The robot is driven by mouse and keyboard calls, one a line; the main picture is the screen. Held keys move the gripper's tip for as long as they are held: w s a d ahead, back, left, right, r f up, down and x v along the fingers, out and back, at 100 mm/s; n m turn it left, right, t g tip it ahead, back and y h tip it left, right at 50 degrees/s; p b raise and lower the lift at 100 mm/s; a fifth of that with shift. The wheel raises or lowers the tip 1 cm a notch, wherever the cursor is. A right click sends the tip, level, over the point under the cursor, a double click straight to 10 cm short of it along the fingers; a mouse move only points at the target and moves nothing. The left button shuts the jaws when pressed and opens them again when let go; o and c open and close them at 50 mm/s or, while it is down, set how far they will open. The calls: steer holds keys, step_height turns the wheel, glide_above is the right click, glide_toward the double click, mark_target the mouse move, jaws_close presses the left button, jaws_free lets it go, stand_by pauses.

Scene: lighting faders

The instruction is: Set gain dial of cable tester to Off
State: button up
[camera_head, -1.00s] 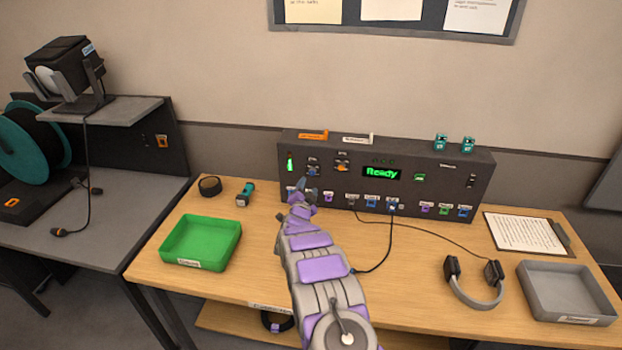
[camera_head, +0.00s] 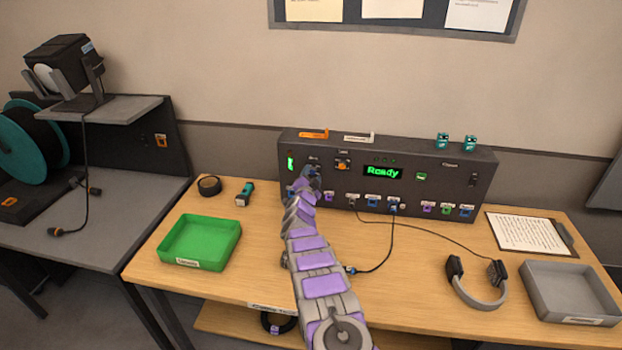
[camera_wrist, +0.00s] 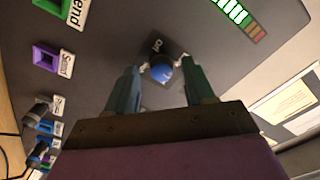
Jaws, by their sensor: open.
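The cable tester (camera_head: 455,185) is a long dark box at the back of the wooden table, with a lit green "Ready" display. In the wrist view a round blue dial (camera_wrist: 162,72) sits on its dark panel, with an "Off" label beside it. My gripper (camera_wrist: 164,67) is open, with one finger on each side of the blue dial. Its fingertips are close to the dial; I cannot tell whether they touch. In the head view my gripper (camera_head: 311,180) is at the panel's upper left and mostly covers this dial. The dial's pointer is not clear.
An orange dial (camera_head: 342,165) is just right of my gripper. Coloured ports line the panel's lower edge, and a black cable (camera_head: 388,250) runs from a blue plug. A green tray (camera_head: 200,262), headphones (camera_head: 478,300) and a grey tray (camera_head: 530,295) stand on the table.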

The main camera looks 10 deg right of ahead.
steer(key=shift+w+a, duration=0.1)
steer(key=shift+w, duration=0.2)
steer(key=shift+c, duration=0.3)
jaws_close()
